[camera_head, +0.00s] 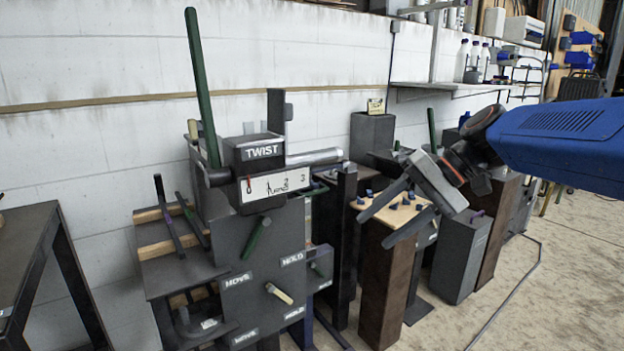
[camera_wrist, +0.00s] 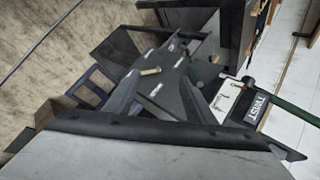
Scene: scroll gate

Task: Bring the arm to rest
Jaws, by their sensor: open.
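My gripper (camera_head: 392,219) hangs at the end of my blue arm, right of centre in the head view. Its two grey fingers are spread apart with nothing between them. It is in front of a wooden pedestal with a light top that carries small blue pieces. In the wrist view the two dark fingers (camera_wrist: 158,106) show spread, with the grey panel with labels seen beyond them. The scroll gate stands left of my gripper, with a dark TWIST box (camera_head: 258,150), a white scale plate and a long green lever. My gripper appears apart from it.
A grey panel (camera_head: 262,262) with MOVE and HOLD labels and short handles is below the TWIST box. Several pedestals (camera_head: 385,285) stand close together in the middle. A dark table (camera_head: 28,245) is at the left. Open floor (camera_head: 570,290) lies at the lower right.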

